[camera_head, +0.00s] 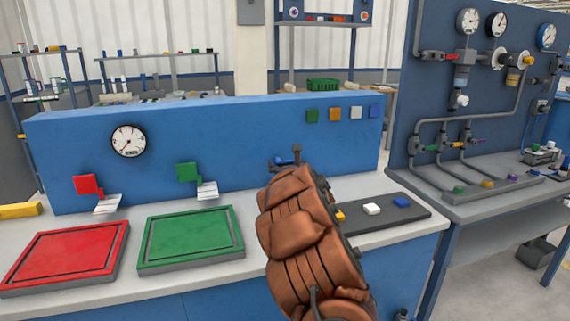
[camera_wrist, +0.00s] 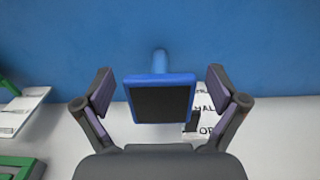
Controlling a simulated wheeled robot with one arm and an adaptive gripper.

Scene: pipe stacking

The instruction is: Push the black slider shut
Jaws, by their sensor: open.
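In the wrist view, my gripper (camera_wrist: 160,80) has its two fingers spread wide. A blue square plate with a dark face (camera_wrist: 160,101), on a short blue stem from the blue wall, sits between them in the picture. I cannot tell whether the fingers touch it. A small black piece (camera_wrist: 191,122) shows just below the plate's right corner, against a white label with partly hidden lettering. I cannot tell for sure which dark part is the slider. In the head view my brown arm hides most of this spot; a bit of blue (camera_head: 286,160) shows beside it.
A red tray (camera_head: 66,256) and a green tray (camera_head: 190,240) lie on the white bench at left. Red (camera_head: 87,184) and green (camera_head: 187,172) plates stick out from the blue wall. A dark strip (camera_head: 385,222) with coloured blocks lies right of my arm.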

